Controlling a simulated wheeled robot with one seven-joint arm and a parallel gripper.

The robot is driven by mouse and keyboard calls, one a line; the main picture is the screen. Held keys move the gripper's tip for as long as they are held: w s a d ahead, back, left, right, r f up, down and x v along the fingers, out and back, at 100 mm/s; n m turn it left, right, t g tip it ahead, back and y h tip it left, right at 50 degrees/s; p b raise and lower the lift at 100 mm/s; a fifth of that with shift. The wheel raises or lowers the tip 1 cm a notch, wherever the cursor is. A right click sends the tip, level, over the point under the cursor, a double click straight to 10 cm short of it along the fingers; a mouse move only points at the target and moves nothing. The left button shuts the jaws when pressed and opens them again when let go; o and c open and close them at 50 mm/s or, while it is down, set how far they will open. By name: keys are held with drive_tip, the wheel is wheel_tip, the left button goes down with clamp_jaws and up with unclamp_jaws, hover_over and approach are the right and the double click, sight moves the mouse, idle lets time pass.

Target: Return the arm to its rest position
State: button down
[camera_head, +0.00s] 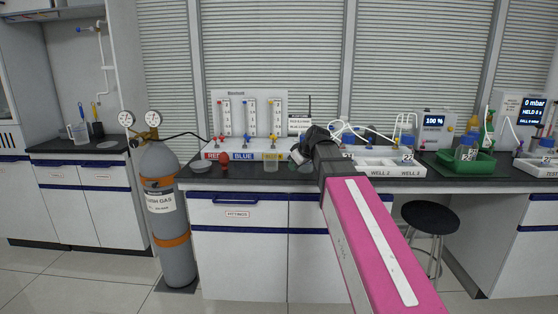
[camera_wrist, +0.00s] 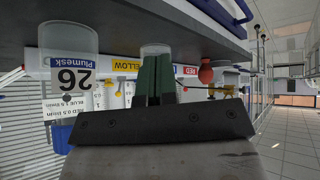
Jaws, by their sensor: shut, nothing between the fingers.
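My arm reaches forward over the bench front in the head view, its pink link running from the lower right toward the bench. My gripper (camera_head: 303,152) is at its far end, dark and partly lost against the rack behind it. In the wrist view, which is upside down, my gripper's green fingers (camera_wrist: 155,80) are together with nothing held between them. A clear container (camera_wrist: 70,75) with a label reading 26 Plumesk is left of the fingers there. No rest mark or cradle for the arm shows.
The bench (camera_head: 250,180) carries a flowmeter panel (camera_head: 249,110), a red bulb (camera_head: 224,158), a white well tray (camera_head: 380,175) and a green tray (camera_head: 455,167). A grey gas cylinder (camera_head: 168,235) stands left. A black stool (camera_head: 430,218) is right of the arm. The floor at left is clear.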

drive_tip(key=s+d+f+m+g+h, duration=0.1)
drive_tip(key=s+d+f+m+g, duration=0.1)
drive_tip(key=s+f, duration=0.5)
drive_tip(key=s+d+f+m+g+h, duration=0.2)
drive_tip(key=s+d+f+m, duration=0.2)
drive_tip(key=f, duration=1.2)
drive_tip(key=s+d+f+m+g+h, duration=0.1)
drive_tip(key=s+d+f+m+h, duration=0.1)
drive_tip(key=s+d+f+m, duration=0.2)
drive_tip(key=s+d+f, duration=0.3)
drive_tip(key=s+f, duration=0.2)
drive_tip(key=f, duration=0.3)
drive_tip(key=shift+s+g, duration=0.4)
